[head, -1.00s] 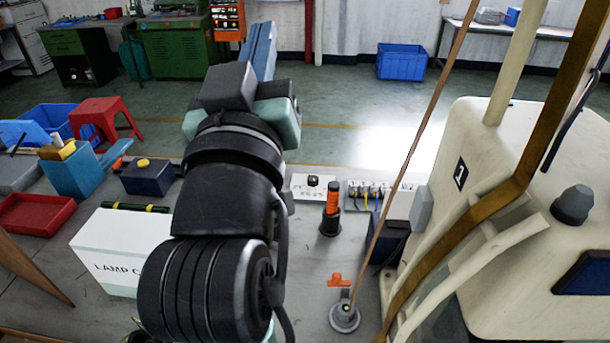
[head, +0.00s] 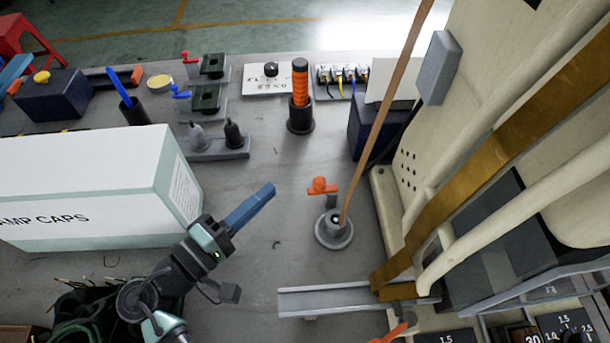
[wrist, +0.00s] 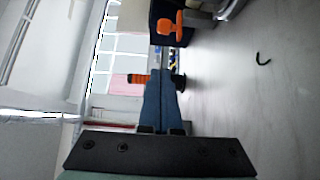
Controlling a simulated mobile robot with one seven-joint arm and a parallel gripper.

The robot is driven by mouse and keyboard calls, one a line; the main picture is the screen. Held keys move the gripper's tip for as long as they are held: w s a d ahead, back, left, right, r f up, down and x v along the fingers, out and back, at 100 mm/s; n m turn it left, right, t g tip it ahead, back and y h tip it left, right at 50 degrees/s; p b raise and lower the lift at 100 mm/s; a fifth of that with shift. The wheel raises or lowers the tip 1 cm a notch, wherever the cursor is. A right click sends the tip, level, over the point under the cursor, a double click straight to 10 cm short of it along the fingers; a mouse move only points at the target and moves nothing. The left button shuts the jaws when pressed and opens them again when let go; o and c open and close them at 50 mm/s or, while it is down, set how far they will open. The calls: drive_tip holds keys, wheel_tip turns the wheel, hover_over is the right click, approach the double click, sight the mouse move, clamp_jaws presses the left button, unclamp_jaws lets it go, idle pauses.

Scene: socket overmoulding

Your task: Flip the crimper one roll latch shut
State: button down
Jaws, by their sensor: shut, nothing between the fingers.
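The large beige machine (head: 470,110), probably crimper one, stands at the right with brown strip running down its front. An orange T-shaped handle (head: 320,186) stands on a round grey base (head: 334,232) with a thin brown rod rising from it. An orange handle also shows in the wrist view (wrist: 170,25). Another orange lever (head: 390,333) is cut off at the bottom edge. I cannot tell which is the roll latch, or its position. My gripper (head: 268,190) is shut and empty, left of the round base and apart from it. Its blue fingers (wrist: 162,85) meet in the wrist view.
A white lamp caps box (head: 85,185) stands left of my gripper. A grey rail (head: 330,300) lies in front. Bench between gripper and round base is clear.

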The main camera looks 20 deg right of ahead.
sight(323, 185)
drive_tip(key=x, duration=1)
drive_tip(key=s, duration=0.2)
drive_tip(key=shift+s+a, duration=0.15)
drive_tip(key=shift+s, duration=0.25)
drive_tip(key=shift+s+p, duration=0.3)
drive_tip(key=shift+s, duration=0.2)
drive_tip(key=shift+s+a, duration=0.15)
drive_tip(key=shift+s, duration=0.2)
